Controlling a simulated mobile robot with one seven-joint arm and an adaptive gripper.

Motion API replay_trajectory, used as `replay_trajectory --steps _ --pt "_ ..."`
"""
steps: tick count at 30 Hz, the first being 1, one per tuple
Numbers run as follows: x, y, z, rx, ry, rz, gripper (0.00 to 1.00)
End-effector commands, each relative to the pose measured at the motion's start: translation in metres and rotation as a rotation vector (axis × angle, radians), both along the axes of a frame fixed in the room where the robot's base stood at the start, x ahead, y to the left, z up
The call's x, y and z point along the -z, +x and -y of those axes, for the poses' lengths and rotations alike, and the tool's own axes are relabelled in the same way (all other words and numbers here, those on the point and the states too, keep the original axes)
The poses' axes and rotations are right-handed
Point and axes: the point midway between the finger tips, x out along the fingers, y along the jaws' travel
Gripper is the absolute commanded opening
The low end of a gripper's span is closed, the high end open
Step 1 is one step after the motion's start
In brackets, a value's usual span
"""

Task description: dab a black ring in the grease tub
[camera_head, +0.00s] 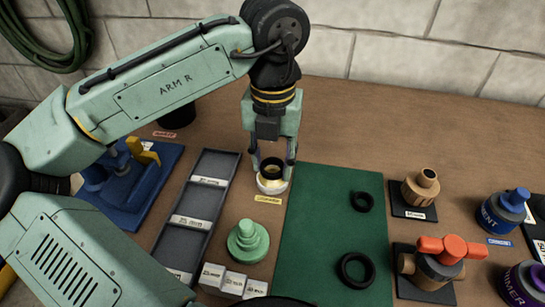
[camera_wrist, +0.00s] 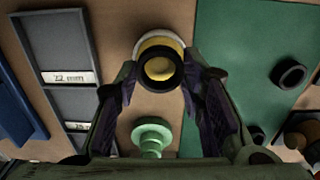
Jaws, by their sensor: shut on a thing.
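My gripper (camera_head: 272,163) is shut on a black ring (camera_head: 271,168), pointing down over the grease tub (camera_head: 272,186). The tub is a small pale round pot with yellow grease. In the wrist view the held ring (camera_wrist: 161,84) sits between the fingertips, overlapping the tub (camera_wrist: 158,36), and yellow shows through its hole. I cannot tell whether the ring touches the grease. Two more black rings lie on the green mat (camera_head: 318,225): a smaller one (camera_head: 352,203) and a larger one (camera_head: 343,272).
A grey tray (camera_head: 207,165) with labelled compartments lies left of the tub. A green stepped cone (camera_head: 247,243) and white labelled blocks (camera_head: 213,275) stand in front. Brass fittings (camera_head: 420,186), an orange-handled valve (camera_head: 449,246) and labelled pots (camera_head: 504,212) stand right. A blue fixture (camera_head: 125,190) stands left.

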Motion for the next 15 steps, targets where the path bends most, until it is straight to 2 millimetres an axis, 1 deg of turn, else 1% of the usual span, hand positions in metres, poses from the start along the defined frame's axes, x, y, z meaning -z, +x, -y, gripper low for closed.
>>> replay_trajectory --steps 15 --pt "0.0061 -0.0002 0.0000 0.001 0.000 -0.001 0.14"
